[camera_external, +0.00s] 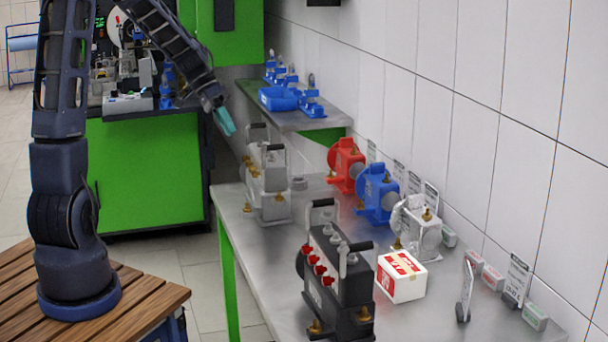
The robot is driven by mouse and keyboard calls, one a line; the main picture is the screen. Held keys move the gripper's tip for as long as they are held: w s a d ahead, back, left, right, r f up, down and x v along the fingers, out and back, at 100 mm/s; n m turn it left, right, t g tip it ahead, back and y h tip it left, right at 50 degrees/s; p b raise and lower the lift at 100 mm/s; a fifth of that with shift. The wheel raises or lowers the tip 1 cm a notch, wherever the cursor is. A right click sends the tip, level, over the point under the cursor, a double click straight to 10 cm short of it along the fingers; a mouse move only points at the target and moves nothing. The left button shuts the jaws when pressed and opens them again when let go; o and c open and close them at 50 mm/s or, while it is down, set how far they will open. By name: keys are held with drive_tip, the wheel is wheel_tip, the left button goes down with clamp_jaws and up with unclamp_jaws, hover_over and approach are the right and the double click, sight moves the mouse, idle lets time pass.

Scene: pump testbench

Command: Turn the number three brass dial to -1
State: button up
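My gripper (226,122), with teal fingertips, hangs at the end of my dark blue arm, above and left of the bench's far end. It is apart from everything on the bench; whether its fingers are open is too small to tell. Small brass dials show on several devices: the grey-white device at the bench's left (248,207), the black device in front (364,314), and the white pump (427,214). No number is legible, so I cannot tell which dial is number three or where any dial points.
A red pump (347,166) and a blue pump (376,194) stand along the tiled wall beside the white one. A red-and-white box (401,277) lies near the black device (338,280). A shelf behind holds a blue bin (279,98). Bare bench top (440,330) shows at front right.

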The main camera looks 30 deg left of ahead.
sight(253, 169)
drive_tip(key=s+f+h, duration=0.2)
drive_tip(key=s+f+n+t+h, duration=0.1)
drive_tip(key=s+f+h, duration=0.1)
drive_tip(key=shift+s+a+f+h, duration=0.2)
drive_tip(key=shift+f+h, duration=0.1)
drive_tip(key=shift+f, duration=0.1)
drive_tip(key=s+a+f+n+t+h, duration=0.2)
drive_tip(key=a+f+n+t, duration=0.15)
drive_tip(key=t, duration=0.25)
drive_tip(key=x, duration=1.1)
drive_tip(key=shift+w+r, duration=0.1)
drive_tip(key=shift+r, duration=0.2)
clamp_jaws()
